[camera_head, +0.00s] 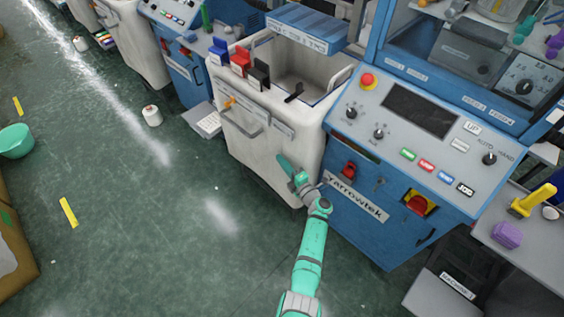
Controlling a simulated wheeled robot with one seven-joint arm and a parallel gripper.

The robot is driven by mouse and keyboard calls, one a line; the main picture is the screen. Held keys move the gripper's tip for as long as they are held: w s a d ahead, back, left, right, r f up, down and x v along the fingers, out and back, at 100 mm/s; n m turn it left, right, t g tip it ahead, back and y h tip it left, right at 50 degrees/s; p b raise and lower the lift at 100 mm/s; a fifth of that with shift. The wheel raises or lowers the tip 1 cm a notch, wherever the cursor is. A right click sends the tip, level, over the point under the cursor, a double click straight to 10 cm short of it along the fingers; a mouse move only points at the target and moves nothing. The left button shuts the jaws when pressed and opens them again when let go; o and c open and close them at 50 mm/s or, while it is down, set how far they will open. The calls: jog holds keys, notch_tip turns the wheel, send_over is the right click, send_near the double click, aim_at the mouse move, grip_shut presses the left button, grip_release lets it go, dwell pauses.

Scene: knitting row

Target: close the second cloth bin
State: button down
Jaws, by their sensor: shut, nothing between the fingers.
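A white cloth bin (280,150) stands out from the row, beside a blue machine at its right. Its top is open and I see into its grey inside. It has a grey bar handle on its front, and blue, red and black blocks along its left edge. My gripper (283,162), teal, is shut and empty in front of the bin's lower right front. I cannot tell whether it touches the bin. Another white bin (137,45) stands farther up the row at upper left. Which one counts as second is not readable here.
The blue machine (357,210) with a slanted control panel is close to the right of my arm. A thread cone (152,115), a teal bowl (16,141) and a yellow strip (68,212) are on the green floor. The floor left of the bin is mostly clear.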

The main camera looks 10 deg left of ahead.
jog(key=shift+w+d+r+h, duration=0.25)
jog(key=shift+w+d+h, duration=0.05)
jog(key=s+d, duration=0.4)
jog(key=s, duration=0.7)
jog(key=shift+s+f, duration=0.15)
jog(key=shift+f, duration=0.1)
jog(key=shift+s, duration=0.1)
